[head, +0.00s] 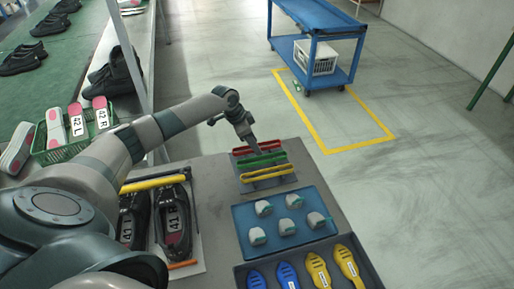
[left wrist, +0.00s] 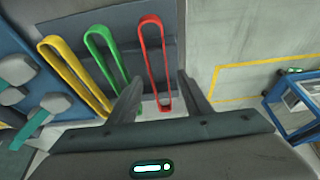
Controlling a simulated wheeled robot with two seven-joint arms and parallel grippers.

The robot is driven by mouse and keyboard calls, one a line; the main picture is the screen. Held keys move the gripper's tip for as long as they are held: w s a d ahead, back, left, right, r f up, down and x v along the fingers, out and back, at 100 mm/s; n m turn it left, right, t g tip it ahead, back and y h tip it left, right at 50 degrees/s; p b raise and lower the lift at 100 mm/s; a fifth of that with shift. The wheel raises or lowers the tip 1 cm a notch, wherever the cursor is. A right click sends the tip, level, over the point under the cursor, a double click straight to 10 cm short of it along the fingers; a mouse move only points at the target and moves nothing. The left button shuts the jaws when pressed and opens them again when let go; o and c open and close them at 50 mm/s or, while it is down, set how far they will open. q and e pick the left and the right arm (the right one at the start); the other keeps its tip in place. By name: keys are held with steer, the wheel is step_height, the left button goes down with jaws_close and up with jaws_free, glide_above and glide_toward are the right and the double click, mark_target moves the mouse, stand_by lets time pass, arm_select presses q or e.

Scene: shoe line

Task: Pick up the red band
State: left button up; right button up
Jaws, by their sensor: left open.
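The red band (left wrist: 143,60) is a narrow upright loop in the left wrist view, lying on a dark grey holder next to a green band (left wrist: 92,50) and a yellow band (left wrist: 56,58). In the head view the red band (head: 243,150) is the farthest of the three. My left gripper (left wrist: 157,92) is open, its fingers to either side of the near end of the red band; I cannot tell whether they touch it. In the head view my left gripper (head: 256,150) hangs over the bands. My right gripper is not in view.
A blue tray (head: 245,218) with several grey pieces stands in front of the bands. Nearer is a dark tray (head: 366,268) with blue and yellow shoe forms. Black shoes (head: 172,232) lie at left. A blue cart (head: 343,48) stands beyond, on open floor.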

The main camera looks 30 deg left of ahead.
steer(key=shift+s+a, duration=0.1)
arm_select(q)
steer(key=c, duration=1.1)
steer(key=shift+c, duration=0.2)
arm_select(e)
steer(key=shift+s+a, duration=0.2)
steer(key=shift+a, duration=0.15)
arm_select(q)
steer(key=shift+r, duration=0.15)
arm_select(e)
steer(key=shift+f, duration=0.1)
arm_select(q)
steer(key=shift+r+b, duration=0.35)
steer(key=shift+r, duration=0.2)
step_height(320, 180, up, 2)
steer(key=shift+w+r+b, duration=0.1)
steer(key=shift+b, duration=0.25)
steer(key=s+d+r+b, duration=0.1)
steer(key=d+r+b, duration=0.1)
steer(key=d+r, duration=0.5)
steer(key=d, duration=0.4)
steer(key=shift+s+d+r, duration=0.25)
steer(key=shift+s+d, duration=0.05)
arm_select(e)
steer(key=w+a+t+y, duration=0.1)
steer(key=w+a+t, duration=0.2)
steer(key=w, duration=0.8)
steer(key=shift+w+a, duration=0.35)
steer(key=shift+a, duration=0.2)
